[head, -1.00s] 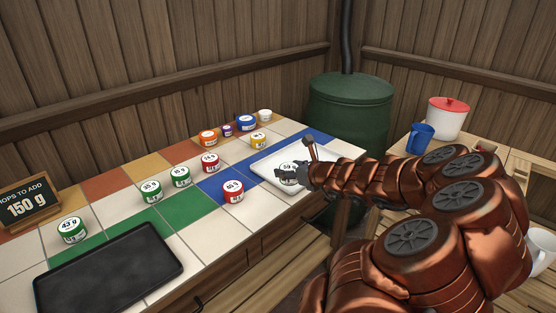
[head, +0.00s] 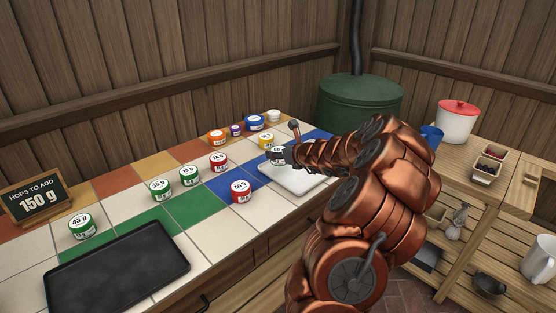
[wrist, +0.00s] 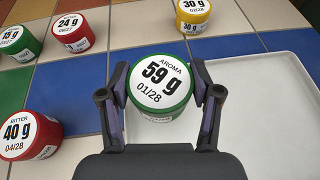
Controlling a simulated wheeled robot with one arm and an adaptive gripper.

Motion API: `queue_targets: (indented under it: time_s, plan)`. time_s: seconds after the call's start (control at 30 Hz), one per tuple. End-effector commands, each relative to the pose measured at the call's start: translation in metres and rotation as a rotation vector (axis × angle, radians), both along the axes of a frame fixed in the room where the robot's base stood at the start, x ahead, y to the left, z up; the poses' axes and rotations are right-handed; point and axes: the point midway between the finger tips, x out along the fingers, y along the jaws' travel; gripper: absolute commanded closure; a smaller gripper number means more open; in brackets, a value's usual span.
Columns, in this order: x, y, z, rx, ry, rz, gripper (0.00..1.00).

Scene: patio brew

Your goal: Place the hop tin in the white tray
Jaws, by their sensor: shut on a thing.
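A green tin labelled "59 g AROMA 01/28" (wrist: 160,85) is between the two fingers of my gripper (wrist: 163,92), which is shut on it. The tin is upright, lid up. In the head view the tin (head: 277,155) is at the far left corner of the white tray (head: 295,182), with my gripper (head: 286,155) coming from the right. In the wrist view the bare white tray (wrist: 265,110) extends to the right of the tin. I cannot tell whether the tin touches the tray or hangs above it.
A yellow tin (wrist: 192,15) stands just behind the tray, and a red 40 g tin (wrist: 28,135) to its left. Several more tins line the tiled counter. A black tray (head: 118,268) lies at front left by the "150 g" sign (head: 35,202). A green barrel (head: 358,105) stands behind.

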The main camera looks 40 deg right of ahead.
Motion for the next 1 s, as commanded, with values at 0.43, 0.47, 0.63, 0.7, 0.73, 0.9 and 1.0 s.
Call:
queue_targets:
  time_s: [0.43, 0.47, 0.63, 0.7, 0.73, 0.9, 1.0]
  plan:
    - [0.007, -0.002, -0.036, 0.0, -0.002, 0.002, 0.73]
    - [0.007, -0.002, -0.036, 0.0, -0.002, 0.002, 0.73]
    - [0.007, -0.002, -0.035, 0.0, -0.002, 0.002, 0.73]
    - [0.007, -0.002, -0.036, 0.0, -0.002, 0.002, 0.73]
    - [0.007, -0.002, -0.037, 0.0, -0.002, 0.002, 0.73]
    - [0.007, -0.002, -0.038, -0.001, -0.001, 0.001, 0.29]
    - [0.007, -0.002, -0.038, 0.0, -0.001, 0.002, 0.19]
